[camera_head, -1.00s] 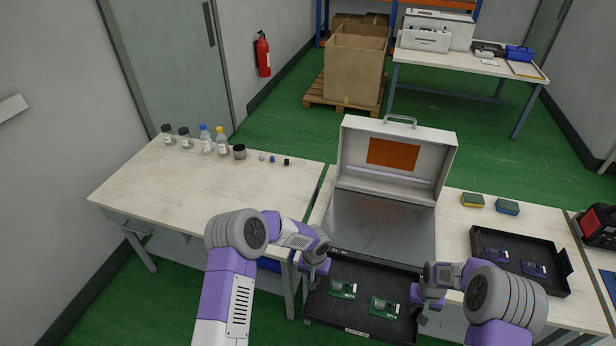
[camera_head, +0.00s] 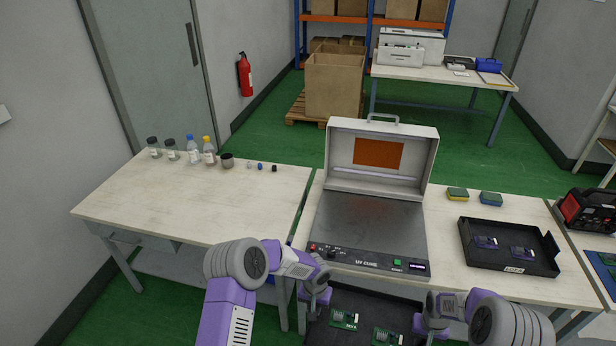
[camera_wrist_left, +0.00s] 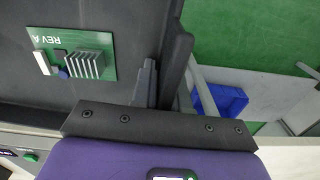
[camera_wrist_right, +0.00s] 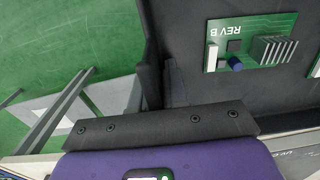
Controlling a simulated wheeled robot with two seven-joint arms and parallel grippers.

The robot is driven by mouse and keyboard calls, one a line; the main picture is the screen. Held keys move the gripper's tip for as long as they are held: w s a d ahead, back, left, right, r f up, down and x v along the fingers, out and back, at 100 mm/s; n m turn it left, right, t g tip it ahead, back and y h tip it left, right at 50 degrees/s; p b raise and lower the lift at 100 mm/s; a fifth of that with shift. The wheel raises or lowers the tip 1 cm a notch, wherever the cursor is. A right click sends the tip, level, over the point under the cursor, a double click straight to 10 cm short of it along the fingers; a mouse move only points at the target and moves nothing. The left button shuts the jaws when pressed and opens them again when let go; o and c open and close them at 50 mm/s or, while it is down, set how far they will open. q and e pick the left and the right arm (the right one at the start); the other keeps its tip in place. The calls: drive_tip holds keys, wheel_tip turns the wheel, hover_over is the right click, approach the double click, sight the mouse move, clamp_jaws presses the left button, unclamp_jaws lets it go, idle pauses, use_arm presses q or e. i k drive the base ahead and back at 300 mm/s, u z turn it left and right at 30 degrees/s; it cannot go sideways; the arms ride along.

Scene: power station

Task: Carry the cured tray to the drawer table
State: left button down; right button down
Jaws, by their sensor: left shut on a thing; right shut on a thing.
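A black tray (camera_head: 365,318) with green circuit boards (camera_head: 344,319) is held between my two grippers in front of the UV cure box (camera_head: 370,225). The lower part of the tray is cut off by the picture edge. My left gripper (camera_head: 316,302) is shut on its left wall, and my right gripper (camera_head: 425,325) on its right wall. The tray wall also shows in the left wrist view (camera_wrist_left: 178,60) and right wrist view (camera_wrist_right: 148,62). The table with a drawer (camera_head: 185,205) stands at left.
Bottles and jars (camera_head: 193,152) line the left table's back edge; its front top is clear. A second black tray (camera_head: 510,262) with purple boards lies right of the cure box, near sponges (camera_head: 458,194). A narrow gap separates the two tables.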

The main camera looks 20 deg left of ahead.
sight(234, 210)
drive_tip(key=z, duration=2.6)
drive_tip(key=k, duration=2)
drive_tip(key=u, duration=2.65)
drive_tip(key=i, duration=0.2)
drive_tip(key=u, duration=0.1)
